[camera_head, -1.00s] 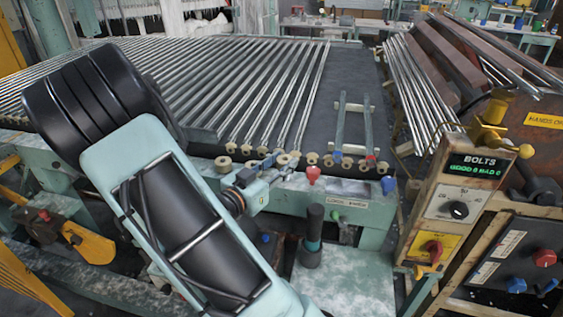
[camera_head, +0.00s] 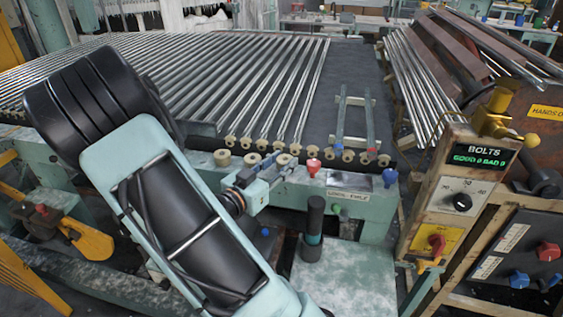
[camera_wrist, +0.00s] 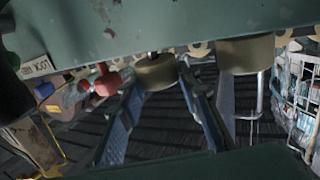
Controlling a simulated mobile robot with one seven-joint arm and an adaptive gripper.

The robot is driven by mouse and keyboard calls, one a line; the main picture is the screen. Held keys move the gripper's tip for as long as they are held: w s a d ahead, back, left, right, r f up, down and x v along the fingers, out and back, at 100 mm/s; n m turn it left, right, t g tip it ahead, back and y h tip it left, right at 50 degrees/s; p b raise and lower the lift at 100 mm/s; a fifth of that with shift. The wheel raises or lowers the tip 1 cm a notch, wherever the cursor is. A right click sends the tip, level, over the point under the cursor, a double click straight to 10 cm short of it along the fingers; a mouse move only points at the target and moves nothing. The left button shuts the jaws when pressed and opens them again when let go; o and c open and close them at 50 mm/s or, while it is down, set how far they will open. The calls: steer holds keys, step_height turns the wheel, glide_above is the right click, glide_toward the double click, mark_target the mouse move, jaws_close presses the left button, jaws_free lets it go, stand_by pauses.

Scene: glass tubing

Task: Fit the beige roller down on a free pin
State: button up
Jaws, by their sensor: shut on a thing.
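My gripper (camera_head: 282,168) is above the pale green ledge (camera_head: 340,182) at the front of the machine. In the wrist view its two blue fingers (camera_wrist: 155,82) are shut on the beige roller (camera_wrist: 155,72), one on each side. A short dark stub shows between this roller and the ledge; I cannot tell if the roller is seated on a pin. Another beige roller (camera_wrist: 245,52) stands beside it in the wrist view. In the head view, beige rollers also stand on the ledge left of my gripper (camera_head: 222,158). The pin under the held roller is not clearly visible.
A red knob (camera_head: 313,167) stands close right of my gripper, with a blue knob (camera_head: 390,178) farther right. A row of metal tubes (camera_head: 285,85) with beige end wheels lies behind the ledge. A control box (camera_head: 462,190) stands at the right.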

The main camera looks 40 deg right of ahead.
steer(key=shift+f+b, duration=0.35)
steer(key=shift+f, duration=0.1)
steer(key=o, duration=1.2)
steer(key=v, duration=1.2)
